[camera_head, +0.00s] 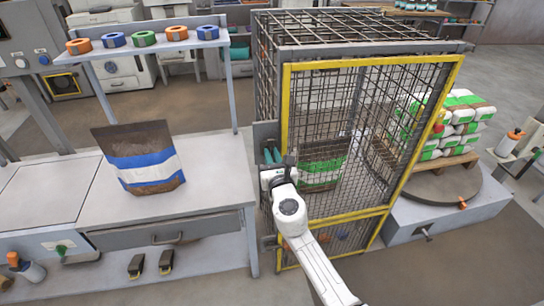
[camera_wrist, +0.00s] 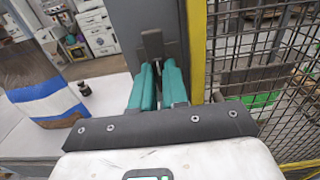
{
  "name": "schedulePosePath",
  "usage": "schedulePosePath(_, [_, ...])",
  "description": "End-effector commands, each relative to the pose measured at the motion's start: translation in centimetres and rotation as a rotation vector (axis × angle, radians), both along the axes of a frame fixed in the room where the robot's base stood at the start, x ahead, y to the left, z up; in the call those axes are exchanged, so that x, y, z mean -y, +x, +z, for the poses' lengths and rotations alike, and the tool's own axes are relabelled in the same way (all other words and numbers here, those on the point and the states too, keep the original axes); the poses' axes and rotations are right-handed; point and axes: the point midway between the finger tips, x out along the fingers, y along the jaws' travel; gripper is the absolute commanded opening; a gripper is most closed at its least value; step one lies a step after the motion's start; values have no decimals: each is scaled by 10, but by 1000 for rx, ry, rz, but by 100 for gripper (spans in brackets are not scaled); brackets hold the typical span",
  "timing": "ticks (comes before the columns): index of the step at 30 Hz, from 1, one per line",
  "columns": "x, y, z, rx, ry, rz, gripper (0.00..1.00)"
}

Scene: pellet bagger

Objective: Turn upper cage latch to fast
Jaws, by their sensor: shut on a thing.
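The wire cage (camera_head: 372,58) has a yellow-framed mesh door; a grey post stands at its left side. The upper cage latch (camera_wrist: 153,43) is a dark grey lever on that post, seen in the wrist view just beyond my fingertips. My gripper (camera_head: 272,155) is at the post beside the door's left edge. In the wrist view my gripper (camera_wrist: 157,72) has its teal fingers close together, shut on the latch lever. The fingers hide the lever's lower part. I cannot tell whether the latch is at fast.
Left of the cage, a brown bag with blue and white bands (camera_head: 142,158) stands on the bench (camera_head: 215,170). A green-labelled bag (camera_head: 322,165) is inside the cage. To the right, white and green sacks (camera_head: 462,120) are stacked on a pallet. My arm crosses in front of the cage.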

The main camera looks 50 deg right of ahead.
Motion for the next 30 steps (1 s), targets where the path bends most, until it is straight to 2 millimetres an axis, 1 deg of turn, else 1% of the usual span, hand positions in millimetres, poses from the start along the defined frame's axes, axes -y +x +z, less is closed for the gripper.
schedulePosePath(11, [0, 0, 0, 3, 4, 0, 0])
schedulePosePath(17, [0, 0, -1, 32, 46, 0, 0])
schedulePosePath(23, [0, 0, -2, 100, 146, 1, 0])
schedulePosePath(30, [1, -1, -3, 222, 327, 2, 0])
